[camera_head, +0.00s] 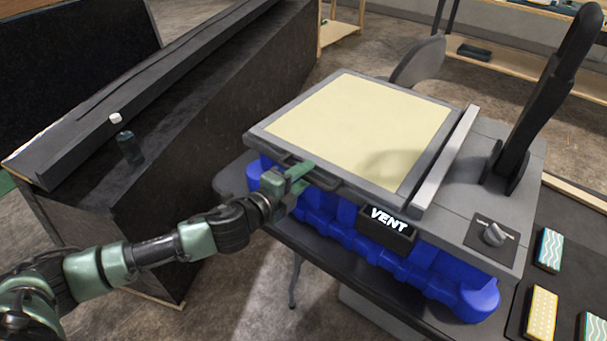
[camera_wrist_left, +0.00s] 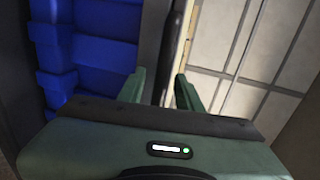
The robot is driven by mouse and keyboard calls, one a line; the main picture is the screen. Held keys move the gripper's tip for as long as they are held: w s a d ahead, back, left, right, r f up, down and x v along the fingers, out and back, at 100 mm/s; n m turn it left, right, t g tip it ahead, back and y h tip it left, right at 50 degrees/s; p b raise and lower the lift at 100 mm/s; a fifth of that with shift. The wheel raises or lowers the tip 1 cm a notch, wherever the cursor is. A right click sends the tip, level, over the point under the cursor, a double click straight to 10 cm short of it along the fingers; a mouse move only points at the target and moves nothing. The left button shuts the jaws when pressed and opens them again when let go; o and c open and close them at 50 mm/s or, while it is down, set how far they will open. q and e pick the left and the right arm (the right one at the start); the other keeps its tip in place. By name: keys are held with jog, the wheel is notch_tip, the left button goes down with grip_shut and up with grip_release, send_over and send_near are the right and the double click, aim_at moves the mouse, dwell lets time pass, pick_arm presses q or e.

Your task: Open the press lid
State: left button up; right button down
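The press (camera_head: 445,245) stands on the table with a blue base and a grey top. Its lid (camera_head: 365,125), a grey frame around a cream panel, lies flat. A dark handle bar (camera_head: 325,182) runs along the lid's front left edge. My left gripper (camera_head: 303,178) is at the left end of that handle. In the left wrist view its two green fingers (camera_wrist_left: 160,90) stand apart, with a dark bar (camera_wrist_left: 172,55) passing between or just beyond them. I cannot tell whether they touch it. My right gripper is not in view.
A tall black lever (camera_head: 550,90) rises from the press's right side, near a knob (camera_head: 494,234). A lit VENT display (camera_head: 388,219) is on the front. Patterned blocks (camera_head: 541,313) lie at lower right.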

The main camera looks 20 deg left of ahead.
pick_arm(q)
grip_shut()
jog(key=shift+f, duration=0.1)
dwell(1.3)
